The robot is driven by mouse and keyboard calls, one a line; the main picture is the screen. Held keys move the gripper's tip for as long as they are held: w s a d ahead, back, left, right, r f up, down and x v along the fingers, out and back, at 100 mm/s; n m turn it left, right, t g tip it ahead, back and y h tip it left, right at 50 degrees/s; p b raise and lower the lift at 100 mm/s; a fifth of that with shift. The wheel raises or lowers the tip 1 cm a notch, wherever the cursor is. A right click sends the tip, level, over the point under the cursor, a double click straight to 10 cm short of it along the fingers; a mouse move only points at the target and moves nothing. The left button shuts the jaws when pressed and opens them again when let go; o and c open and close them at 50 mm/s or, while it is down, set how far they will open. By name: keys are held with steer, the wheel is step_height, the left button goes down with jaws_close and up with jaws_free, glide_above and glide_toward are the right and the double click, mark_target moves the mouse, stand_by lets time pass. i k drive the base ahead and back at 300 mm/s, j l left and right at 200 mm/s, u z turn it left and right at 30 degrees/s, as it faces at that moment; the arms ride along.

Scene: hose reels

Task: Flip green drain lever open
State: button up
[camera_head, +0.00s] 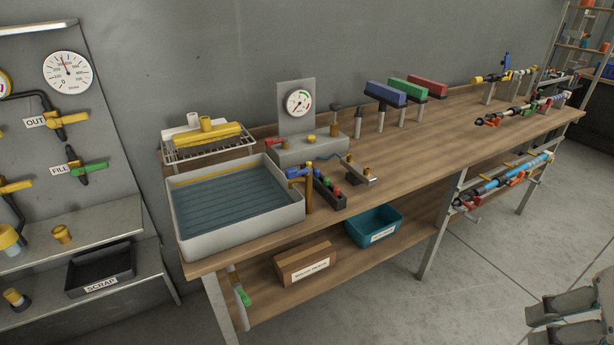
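A green lever (243,296) hangs on a short pale pipe under the front of the grey tub (246,233), below the bench top. The lever points steeply down. Whether its valve is open or shut cannot be told. The tub holds blue-grey water or a ribbed blue-grey floor; I cannot tell which. A second green lever (95,167) sits on the left wall panel beside a FILL label and lies nearly level. My gripper (545,315) shows only in part at the bottom right corner, far from both levers. Its fingertips are not clear, and no held object shows.
A cardboard box (305,265) and a teal bin (373,227) sit on the lower shelf, right of the hanging lever. A bench leg (219,308) stands just left of it. A black SCRAP tray (101,272) is on the left shelf. The floor before the bench is clear.

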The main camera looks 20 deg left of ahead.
mark_target(237, 287)
steer(key=j+u, duration=0.15)
steer(key=u, duration=0.3)
steer(key=j+u, duration=0.2)
steer(key=u, duration=0.3)
steer(key=j+u, duration=0.2)
steer(key=u, duration=0.25)
steer(key=j, duration=0.15)
